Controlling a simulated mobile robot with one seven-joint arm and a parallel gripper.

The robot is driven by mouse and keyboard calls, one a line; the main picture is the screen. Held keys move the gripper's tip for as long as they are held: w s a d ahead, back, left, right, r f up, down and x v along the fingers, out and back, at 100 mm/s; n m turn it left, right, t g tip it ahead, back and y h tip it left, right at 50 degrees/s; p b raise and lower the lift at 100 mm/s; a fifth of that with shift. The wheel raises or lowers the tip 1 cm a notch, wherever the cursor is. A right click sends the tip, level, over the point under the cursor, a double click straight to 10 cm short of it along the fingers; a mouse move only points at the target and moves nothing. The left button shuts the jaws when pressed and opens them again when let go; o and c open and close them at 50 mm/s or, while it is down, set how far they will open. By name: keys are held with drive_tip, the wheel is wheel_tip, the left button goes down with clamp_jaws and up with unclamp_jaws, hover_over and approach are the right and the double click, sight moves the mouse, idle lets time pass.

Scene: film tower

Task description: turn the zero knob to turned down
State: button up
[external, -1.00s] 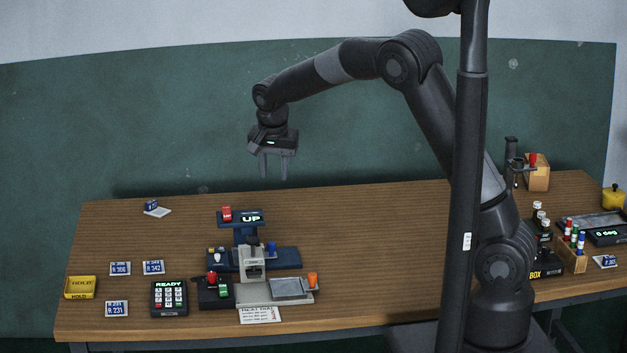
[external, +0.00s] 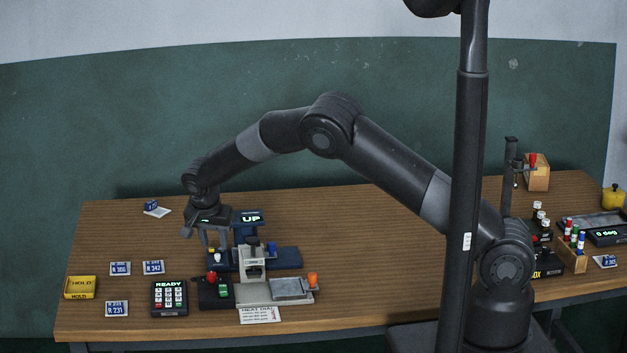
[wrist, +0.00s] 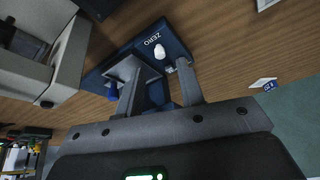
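The zero knob (external: 217,258) is a small white knob on the left part of a dark blue base (external: 288,259). In the wrist view the white knob (wrist: 159,52) stands beside the printed word ZERO, just beyond the fingertips and roughly between them. My gripper (external: 214,247) is above the left end of the blue base, pointing down. In the wrist view my gripper (wrist: 155,68) is open, with nothing between its fingers. I cannot tell for certain whether a fingertip touches the knob.
A display (external: 251,217) reading UP stands right beside my gripper. A blue knob (external: 271,247) is on the base's right part. A grey press-like device (external: 252,265), a red knob (external: 212,277) and a keypad (external: 169,298) stand in front.

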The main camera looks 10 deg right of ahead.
sight(217, 254)
drive_tip(key=shift+x, duration=2)
drive_tip(key=shift+c, duration=0.3)
clamp_jaws()
